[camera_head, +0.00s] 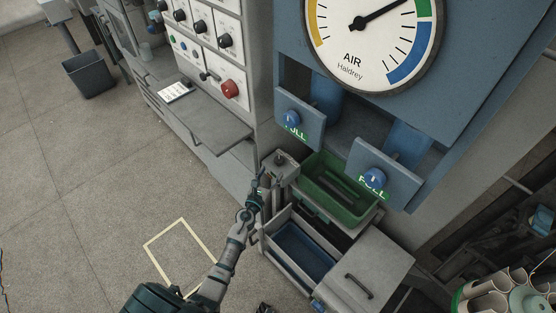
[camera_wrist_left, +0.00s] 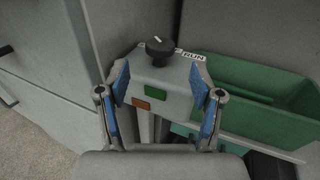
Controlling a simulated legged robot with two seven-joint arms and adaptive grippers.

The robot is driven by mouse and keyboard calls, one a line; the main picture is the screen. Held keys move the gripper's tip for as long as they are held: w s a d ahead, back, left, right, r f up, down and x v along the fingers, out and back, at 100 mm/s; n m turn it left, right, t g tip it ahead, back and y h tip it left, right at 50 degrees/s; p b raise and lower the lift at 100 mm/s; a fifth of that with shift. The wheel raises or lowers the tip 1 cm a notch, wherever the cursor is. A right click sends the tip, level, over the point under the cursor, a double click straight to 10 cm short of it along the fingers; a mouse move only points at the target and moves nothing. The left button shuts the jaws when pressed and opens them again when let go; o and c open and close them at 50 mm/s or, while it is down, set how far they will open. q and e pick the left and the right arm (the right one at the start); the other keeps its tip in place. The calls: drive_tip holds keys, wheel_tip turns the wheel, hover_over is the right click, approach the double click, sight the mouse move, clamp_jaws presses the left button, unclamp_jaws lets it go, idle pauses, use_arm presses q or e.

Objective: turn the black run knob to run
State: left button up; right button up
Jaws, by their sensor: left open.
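The black run knob (camera_wrist_left: 160,48) stands on top of a small grey box (camera_wrist_left: 178,78) in the left wrist view. A white label (camera_wrist_left: 194,56) reading RUN lies to its right, and the lettering behind the knob is partly hidden. A white mark on the knob's top points away from the camera and a little left. The box has a green and an orange patch on its front. My left gripper (camera_wrist_left: 160,84) is open, its blue-padded fingers on either side of the box, the knob beyond and between them, apparently untouched. In the head view the left gripper (camera_head: 260,178) is beside the box (camera_head: 284,168).
A green bin (camera_head: 322,205) stands right of the box, with a blue tray (camera_head: 302,250) in front. Blue panels marked FULL and an AIR gauge (camera_head: 372,32) hang above. A grey cabinet with a red knob (camera_head: 229,89) stands behind left.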

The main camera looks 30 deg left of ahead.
sight(277, 164)
use_arm(q)
drive_tip(key=w, duration=0.3)
drive_tip(key=w+b, duration=0.1)
drive_tip(key=w, duration=0.2)
drive_tip(key=shift+w+a+f, duration=0.2)
drive_tip(key=shift+w, duration=0.2)
drive_tip(key=shift+w+r+b, duration=0.15)
drive_tip(key=shift+w+b, duration=0.25)
drive_tip(key=shift+w, duration=0.3)
use_arm(e)
wheel_tip(277, 164, up, 6)
drive_tip(key=shift+d+r, duration=0.2)
drive_tip(key=shift+r, duration=0.05)
use_arm(q)
drive_tip(key=c, duration=1.1)
use_arm(e)
drive_tip(key=shift+f, duration=0.1)
